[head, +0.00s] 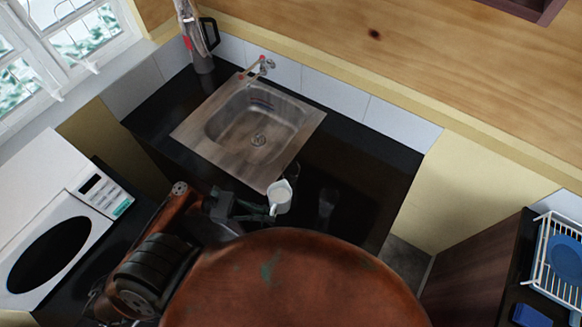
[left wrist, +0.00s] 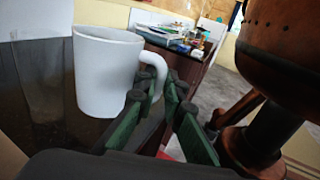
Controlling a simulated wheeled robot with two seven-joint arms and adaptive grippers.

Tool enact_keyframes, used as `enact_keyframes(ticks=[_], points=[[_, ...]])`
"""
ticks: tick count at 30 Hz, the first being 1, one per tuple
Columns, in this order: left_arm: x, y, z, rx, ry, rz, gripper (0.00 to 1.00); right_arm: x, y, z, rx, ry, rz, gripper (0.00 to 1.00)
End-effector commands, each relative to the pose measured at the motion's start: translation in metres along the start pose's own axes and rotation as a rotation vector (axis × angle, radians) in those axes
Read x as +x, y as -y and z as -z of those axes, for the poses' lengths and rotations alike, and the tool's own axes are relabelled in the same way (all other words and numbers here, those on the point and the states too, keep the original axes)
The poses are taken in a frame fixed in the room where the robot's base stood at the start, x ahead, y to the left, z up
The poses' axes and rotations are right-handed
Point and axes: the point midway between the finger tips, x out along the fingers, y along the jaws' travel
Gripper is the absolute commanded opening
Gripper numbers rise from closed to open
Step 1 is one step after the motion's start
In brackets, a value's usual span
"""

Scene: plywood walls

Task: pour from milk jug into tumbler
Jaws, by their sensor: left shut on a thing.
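The white milk jug (head: 280,198) is at the front of the black counter, below the sink. In the left wrist view the jug (left wrist: 106,72) is close and roughly upright, its handle on the right. My left gripper (head: 262,206) is shut on that handle; its green fingers (left wrist: 160,98) show around it. I cannot tell whether the jug's base touches the counter. A clear tumbler (head: 327,203) stands to the jug's right on the counter, faint against the black. It also shows, see-through, at the left of the left wrist view (left wrist: 38,80). My right gripper is not in view.
A steel sink (head: 258,125) with a tap (head: 262,66) lies behind the jug. A dark-handled kettle (head: 202,50) stands in the back corner. A white microwave (head: 55,235) is at left, a dish rack (head: 560,255) at right. The counter around the tumbler looks clear.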

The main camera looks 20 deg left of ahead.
Motion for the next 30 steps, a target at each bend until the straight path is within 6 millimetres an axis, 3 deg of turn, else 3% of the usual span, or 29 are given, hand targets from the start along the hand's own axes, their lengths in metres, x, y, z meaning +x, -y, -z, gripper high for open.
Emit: enact_keyframes(ticks=[20, 26, 30], points=[[0.004, -0.028, -0.043, -0.311, -0.064, 0.0, 0.0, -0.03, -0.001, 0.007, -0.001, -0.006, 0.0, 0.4], [0.006, -0.04, -0.081, -0.407, -0.084, 0.001, 0.0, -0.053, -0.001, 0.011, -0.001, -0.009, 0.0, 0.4], [0.007, -0.042, -0.082, -0.437, -0.087, 0.0, 0.0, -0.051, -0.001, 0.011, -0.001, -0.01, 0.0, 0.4]])
